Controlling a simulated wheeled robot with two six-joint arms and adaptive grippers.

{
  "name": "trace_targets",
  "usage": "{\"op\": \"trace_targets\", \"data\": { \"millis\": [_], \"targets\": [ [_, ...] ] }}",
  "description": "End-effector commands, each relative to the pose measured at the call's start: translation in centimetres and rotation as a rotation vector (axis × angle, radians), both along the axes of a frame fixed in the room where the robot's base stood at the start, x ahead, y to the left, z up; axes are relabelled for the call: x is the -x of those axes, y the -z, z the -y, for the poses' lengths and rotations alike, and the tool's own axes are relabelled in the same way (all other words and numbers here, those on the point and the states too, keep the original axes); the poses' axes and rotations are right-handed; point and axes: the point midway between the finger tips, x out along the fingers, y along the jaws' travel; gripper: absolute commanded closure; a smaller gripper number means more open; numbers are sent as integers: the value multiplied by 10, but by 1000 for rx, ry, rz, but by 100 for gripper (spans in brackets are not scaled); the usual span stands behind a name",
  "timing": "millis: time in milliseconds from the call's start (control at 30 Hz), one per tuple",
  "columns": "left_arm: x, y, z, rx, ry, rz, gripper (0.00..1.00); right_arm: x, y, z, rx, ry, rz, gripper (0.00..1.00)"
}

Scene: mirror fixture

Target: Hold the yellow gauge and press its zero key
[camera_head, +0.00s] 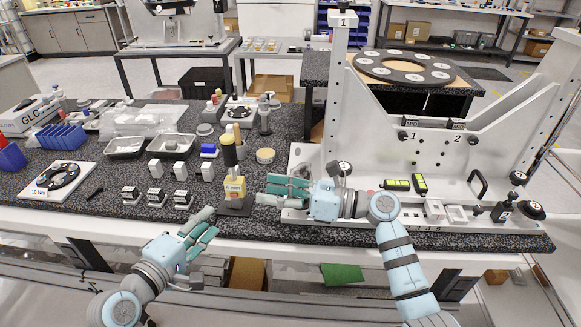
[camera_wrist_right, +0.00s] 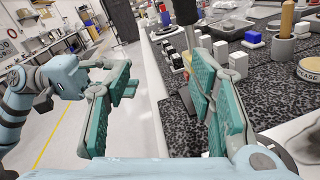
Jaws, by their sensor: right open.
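The yellow gauge (camera_head: 235,187) stands upright on a small dark base (camera_head: 236,208) near the bench's front edge. A sliver of yellow (camera_wrist_right: 187,60) shows beyond the right gripper's fingers in the right wrist view, partly hidden. My right gripper (camera_head: 266,190) is open and empty just right of the gauge, its fingers pointing left toward it. My left gripper (camera_head: 212,226) is open and empty in front of the bench edge, lower left of the gauge. It also shows at the left of the right wrist view (camera_wrist_right: 132,78). The zero key cannot be made out.
Several small black-and-white blocks (camera_head: 156,197) stand left of the gauge. A wooden-handled tool (camera_head: 229,150) rises right behind it. A round tin (camera_head: 265,155) sits behind. The large white fixture (camera_head: 338,100) fills the right side. Black bench surface is bare around the blocks.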

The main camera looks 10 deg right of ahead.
Motion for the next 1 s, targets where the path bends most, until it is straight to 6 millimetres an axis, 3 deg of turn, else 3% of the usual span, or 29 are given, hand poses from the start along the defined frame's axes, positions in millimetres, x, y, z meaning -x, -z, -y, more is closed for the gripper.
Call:
{"op": "trace_targets", "data": {
  "millis": [100,267,367,733,1000],
  "targets": [
    [0,0,0,0,0,0,67,-12,-37,29,103,75,184,51],
    [0,0,0,0,0,0,67,-20,-53,33,141,107,262,51],
    [0,0,0,0,0,0,67,-29,-53,18,139,105,260,51],
    [0,0,0,0,0,0,67,-81,-52,-63,139,103,256,51],
    [0,0,0,0,0,0,67,-95,-51,-83,142,104,256,51]
  ]
}}
